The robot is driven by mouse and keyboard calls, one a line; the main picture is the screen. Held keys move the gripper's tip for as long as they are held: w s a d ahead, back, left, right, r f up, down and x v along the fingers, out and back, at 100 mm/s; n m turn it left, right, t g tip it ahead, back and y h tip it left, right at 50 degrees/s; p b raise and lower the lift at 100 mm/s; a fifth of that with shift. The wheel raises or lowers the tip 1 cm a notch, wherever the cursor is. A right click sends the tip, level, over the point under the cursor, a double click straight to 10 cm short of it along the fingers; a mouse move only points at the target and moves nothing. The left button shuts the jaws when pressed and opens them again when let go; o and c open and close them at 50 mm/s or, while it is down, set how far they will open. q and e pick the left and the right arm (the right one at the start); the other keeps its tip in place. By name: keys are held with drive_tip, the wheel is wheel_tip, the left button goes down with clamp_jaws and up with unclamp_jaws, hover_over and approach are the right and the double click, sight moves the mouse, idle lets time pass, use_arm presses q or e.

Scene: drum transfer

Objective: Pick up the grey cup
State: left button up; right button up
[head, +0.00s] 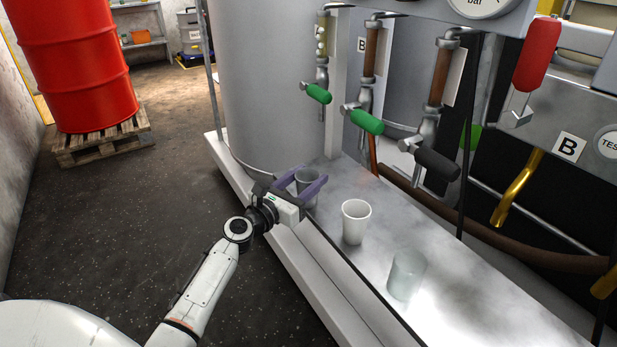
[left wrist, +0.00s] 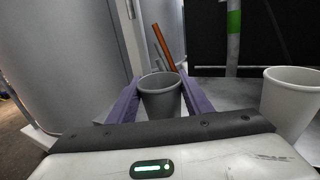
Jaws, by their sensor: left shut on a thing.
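The grey cup (head: 308,182) stands upright at the far left end of the metal counter (head: 335,195). My left gripper (head: 306,184) has its two purple fingers on either side of the cup and is shut on it. In the left wrist view the grey cup (left wrist: 161,97) sits between the purple fingers, its rim open upward. I cannot tell whether its base rests on the counter. My right gripper is not in view.
A white cup (head: 355,222) stands close to the right of the grey cup, and also shows in the left wrist view (left wrist: 290,100). A clear glass (head: 406,275) stands further right. Taps with green (head: 366,122) and black handles (head: 437,164) hang above the counter. A large grey tank (head: 268,85) stands behind.

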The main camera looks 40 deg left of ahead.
use_arm(q)
drive_tip(key=o, duration=1.1)
drive_tip(key=s+p, duration=0.1)
drive_tip(key=s, duration=0.9)
drive_tip(key=shift+s+a+p, duration=0.1)
drive_tip(key=shift+s+p, duration=0.05)
drive_tip(key=shift+p, duration=0.2)
drive_tip(key=shift+c, duration=0.4)
